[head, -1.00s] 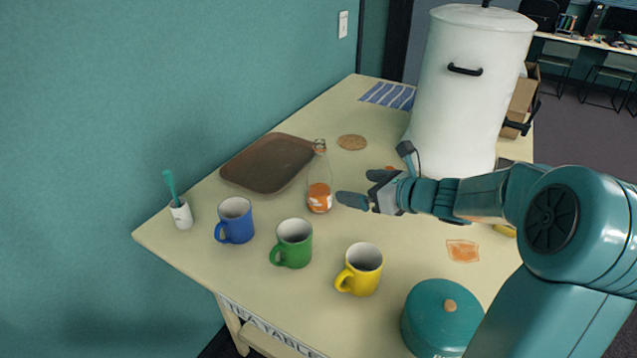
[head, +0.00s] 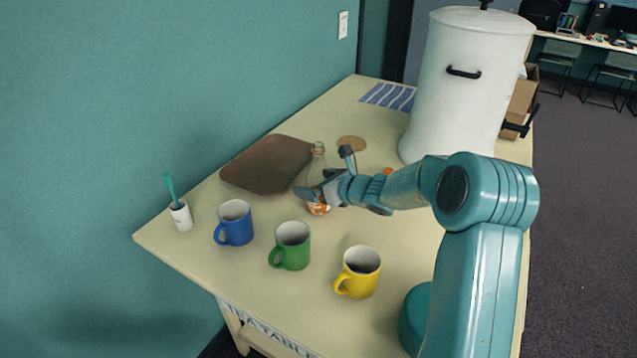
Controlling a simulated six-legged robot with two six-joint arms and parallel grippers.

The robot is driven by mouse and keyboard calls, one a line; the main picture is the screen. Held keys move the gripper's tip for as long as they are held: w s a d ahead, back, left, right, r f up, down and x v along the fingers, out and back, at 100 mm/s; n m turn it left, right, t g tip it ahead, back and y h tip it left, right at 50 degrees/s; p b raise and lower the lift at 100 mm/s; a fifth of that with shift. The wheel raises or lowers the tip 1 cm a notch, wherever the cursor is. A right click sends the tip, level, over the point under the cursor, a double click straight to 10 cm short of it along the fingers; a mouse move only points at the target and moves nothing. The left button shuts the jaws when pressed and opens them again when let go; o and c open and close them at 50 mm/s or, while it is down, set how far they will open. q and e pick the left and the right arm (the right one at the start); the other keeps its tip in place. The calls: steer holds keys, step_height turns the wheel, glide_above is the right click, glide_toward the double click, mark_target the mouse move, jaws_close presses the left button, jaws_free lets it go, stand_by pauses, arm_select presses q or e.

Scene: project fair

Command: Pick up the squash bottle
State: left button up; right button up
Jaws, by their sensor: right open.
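The squash bottle (head: 318,163) is clear glass with orange liquid low down. It stands upright on the tea table (head: 290,318), beside the brown tray. My right gripper (head: 310,195) is open at the bottle's lower half, with its fingers in front of or around it; I cannot tell whether they touch it. The gripper hides the middle of the bottle, and the neck shows above and the orange base below. My left gripper is not in view.
Blue (head: 234,222), green (head: 290,246) and yellow (head: 358,272) mugs stand in front of the bottle. A brown tray (head: 268,165) lies behind left, a cork mat (head: 351,143) behind right. A tall white urn (head: 462,90) stands at the back. My arm partly covers a teal pot (head: 413,318).

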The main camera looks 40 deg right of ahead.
steer(key=shift+w+d+f, duration=0.1)
steer(key=shift+w+f, duration=0.15)
steer(key=shift+w, duration=0.2)
steer(key=shift+s+r, duration=0.1)
steer(key=shift+c, duration=0.9)
steer(key=c, duration=1.1)
